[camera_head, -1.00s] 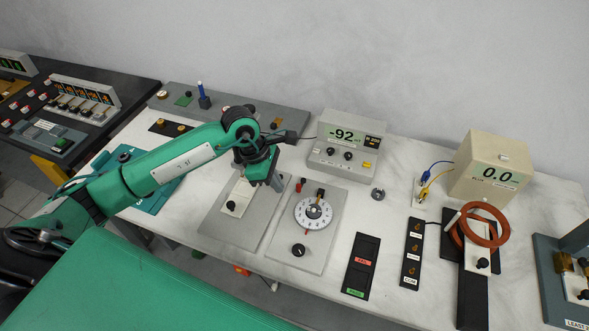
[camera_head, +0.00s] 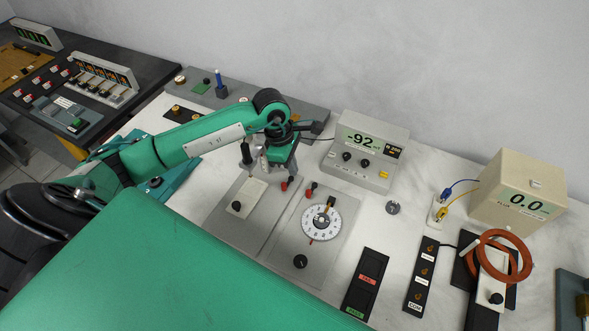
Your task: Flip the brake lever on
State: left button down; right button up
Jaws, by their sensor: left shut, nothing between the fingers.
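A grey plate holds a round white numbered dial (camera_head: 321,222) with a black and orange piece at its top. A small red-tipped lever (camera_head: 311,188) stands at the plate's upper left; it may be the brake lever, but no label on it is readable, nor is its on/off position. My left gripper (camera_head: 287,181) points down just left of this lever, apart from it in the picture. It is shut and empty. Red spots show at its tips; I cannot tell whether they belong to the fingers. My right gripper is out of view.
A meter box (camera_head: 366,150) reading -92 stands behind the dial plate. A white block (camera_head: 246,197) with a black knob sits on the left plate. A black knob (camera_head: 300,261) is below the dial.

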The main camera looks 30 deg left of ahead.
pick_arm(q)
jog(key=p, duration=0.2)
send_near(312, 188)
jog(key=s+f, duration=0.1)
jog(key=f, duration=0.1)
jog(key=s+f, duration=0.1)
jog(key=s, duration=0.1)
jog(key=shift+s+a+f, duration=0.15)
jog(key=shift+f, duration=0.9)
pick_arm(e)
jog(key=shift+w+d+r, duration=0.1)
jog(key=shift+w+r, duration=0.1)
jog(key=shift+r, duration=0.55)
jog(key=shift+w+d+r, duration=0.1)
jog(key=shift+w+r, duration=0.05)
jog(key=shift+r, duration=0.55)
